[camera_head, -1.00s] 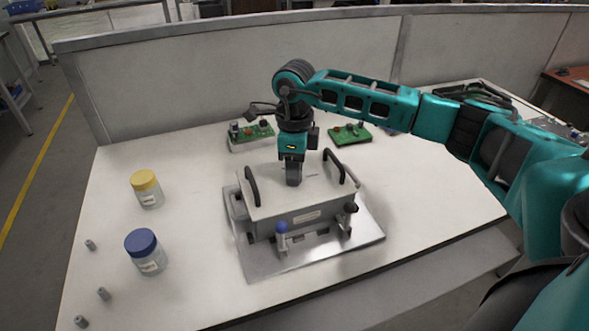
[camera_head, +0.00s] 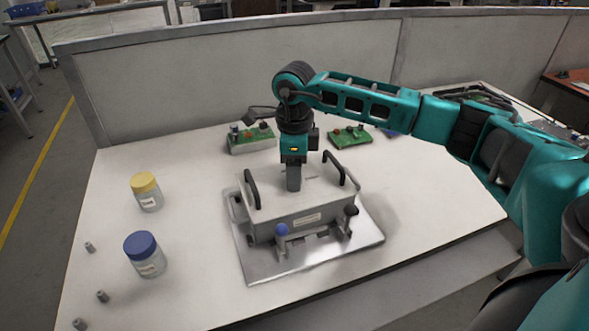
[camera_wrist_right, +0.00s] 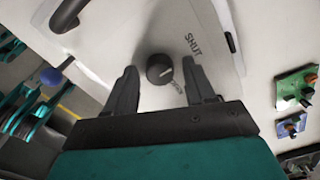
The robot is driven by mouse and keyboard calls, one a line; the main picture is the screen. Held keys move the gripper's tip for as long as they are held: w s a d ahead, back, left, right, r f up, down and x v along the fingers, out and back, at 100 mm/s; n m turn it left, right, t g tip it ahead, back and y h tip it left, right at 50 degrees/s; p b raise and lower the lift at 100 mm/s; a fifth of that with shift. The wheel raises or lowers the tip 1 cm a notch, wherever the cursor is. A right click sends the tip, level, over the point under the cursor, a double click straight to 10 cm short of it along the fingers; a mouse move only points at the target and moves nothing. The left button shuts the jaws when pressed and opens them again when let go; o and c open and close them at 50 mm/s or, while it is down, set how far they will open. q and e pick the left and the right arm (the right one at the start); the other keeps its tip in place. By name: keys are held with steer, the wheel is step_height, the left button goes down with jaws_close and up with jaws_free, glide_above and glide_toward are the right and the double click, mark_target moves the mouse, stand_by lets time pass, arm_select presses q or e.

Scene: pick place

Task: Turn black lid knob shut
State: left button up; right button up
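A grey metal box with a lid (camera_head: 310,188) stands on a metal plate on the white table. The black lid knob (camera_wrist_right: 160,69) shows in the right wrist view, with a pale pointer line on its top. The word SHUT is printed beside it, and a smaller label, hard to read, lies near the pointer. My right gripper (camera_wrist_right: 161,68) is open, with one finger on each side of the knob and a gap visible on both sides. In the head view my right gripper (camera_head: 293,184) points down at the lid and hides the knob. My left gripper is out of view.
Two black handles (camera_head: 252,189) flank the knob. Blue (camera_head: 281,230) and black (camera_head: 351,210) ball-topped levers stand at the box front. Yellow-lidded (camera_head: 145,190) and blue-lidded (camera_head: 144,254) jars stand left. Green circuit boards (camera_head: 349,136) lie behind.

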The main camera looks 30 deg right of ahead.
steer(key=shift+o, duration=0.2)
step_height(320, 180, up, 13)
steer(key=shift+p, duration=0.3)
steer(key=shift+f, duration=0.1)
stand_by(0.6)
